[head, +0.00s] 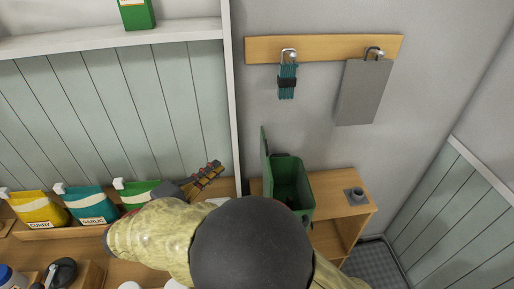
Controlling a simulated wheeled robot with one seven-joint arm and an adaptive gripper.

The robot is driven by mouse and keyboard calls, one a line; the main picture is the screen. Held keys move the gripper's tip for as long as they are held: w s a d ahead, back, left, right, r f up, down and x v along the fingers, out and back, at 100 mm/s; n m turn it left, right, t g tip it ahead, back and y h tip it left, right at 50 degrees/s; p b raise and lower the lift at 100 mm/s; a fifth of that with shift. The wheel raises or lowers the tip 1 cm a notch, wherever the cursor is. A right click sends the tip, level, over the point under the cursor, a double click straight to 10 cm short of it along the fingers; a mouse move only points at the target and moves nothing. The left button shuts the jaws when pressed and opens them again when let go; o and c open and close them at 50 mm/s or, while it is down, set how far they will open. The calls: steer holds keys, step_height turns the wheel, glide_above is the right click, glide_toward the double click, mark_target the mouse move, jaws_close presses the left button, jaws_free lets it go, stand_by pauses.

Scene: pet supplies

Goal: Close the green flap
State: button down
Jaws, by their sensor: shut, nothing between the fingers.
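A green bin (296,184) stands on the wooden bench on the right, with its top open. Its green flap (265,148) stands upright on the bin's left side, so the dark inside shows. My gripper (217,166) is left of the flap and apart from it in the picture, in front of the pale panelled wall. It is shut and empty. My arm hides the lower front of the bin.
Curry (39,208) and garlic (91,204) bags and a green bag (136,193) stand left of my gripper. A white post (233,100) is close to my gripper. A teal bundle (288,78) and a grey board (362,93) hang above. A small grey holder (355,195) sits right.

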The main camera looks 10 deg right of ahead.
steer(key=shift+m, duration=0.3)
steer(key=b+x, duration=0.1)
steer(key=x, duration=0.8)
steer(key=shift+d, duration=0.25)
steer(key=d+b, duration=0.1)
steer(key=d, duration=0.3)
steer(key=shift+w+d, duration=0.2)
steer(key=shift+d, duration=0.05)
